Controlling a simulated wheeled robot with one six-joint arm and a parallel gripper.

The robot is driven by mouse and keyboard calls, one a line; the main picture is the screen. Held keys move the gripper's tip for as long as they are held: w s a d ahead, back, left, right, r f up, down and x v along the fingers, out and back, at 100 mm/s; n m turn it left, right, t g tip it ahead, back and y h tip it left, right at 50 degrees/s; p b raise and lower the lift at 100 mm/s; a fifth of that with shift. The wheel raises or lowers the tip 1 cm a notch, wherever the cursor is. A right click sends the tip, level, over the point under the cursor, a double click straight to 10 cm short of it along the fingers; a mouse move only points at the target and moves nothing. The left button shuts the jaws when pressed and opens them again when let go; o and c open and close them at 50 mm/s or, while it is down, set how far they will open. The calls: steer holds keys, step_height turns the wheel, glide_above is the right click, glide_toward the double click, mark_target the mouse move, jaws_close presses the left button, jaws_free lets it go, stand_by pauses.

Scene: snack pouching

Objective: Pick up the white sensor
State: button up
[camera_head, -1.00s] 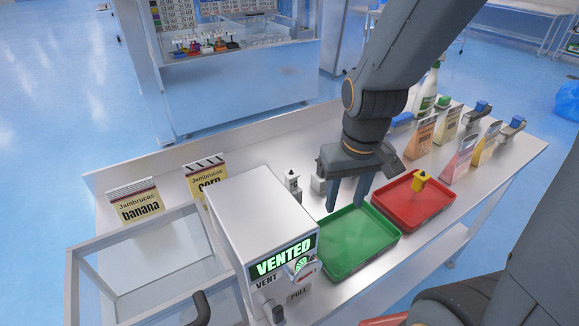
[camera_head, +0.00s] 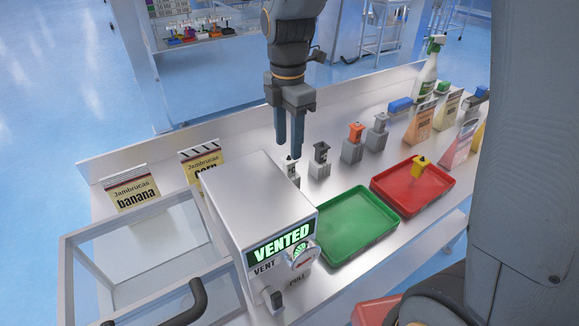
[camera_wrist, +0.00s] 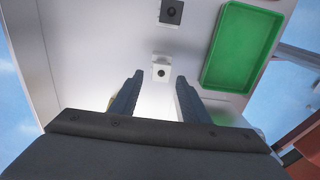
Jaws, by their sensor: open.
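The white sensor (camera_head: 290,161) sits on a small grey stand beside the white machine in the head view. My gripper (camera_head: 289,152) hangs above it, pointing down, and its fingers partly hide the sensor. In the wrist view, the white sensor (camera_wrist: 161,72) lies just beyond the fingertips, between their lines. My gripper (camera_wrist: 160,82) is open with nothing between its fingers. I cannot tell the exact height gap to the sensor.
A black sensor (camera_head: 320,150), an orange one (camera_head: 355,132) and a grey one (camera_head: 379,123) stand in a row to the right. The machine (camera_head: 258,205) marked VENTED is close at left. A green tray (camera_head: 345,250) and a red tray (camera_head: 405,212) lie in front.

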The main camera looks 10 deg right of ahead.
mark_target(289, 159)
steer(key=shift+s+f+p, duration=0.15)
steer(key=shift+f+p, duration=0.9)
steer(key=shift+f, duration=2.4)
steer(key=c, duration=1)
step_height(289, 159, up, 10)
steer(key=shift+r+b, duration=0.1)
steer(key=shift+b, duration=1.05)
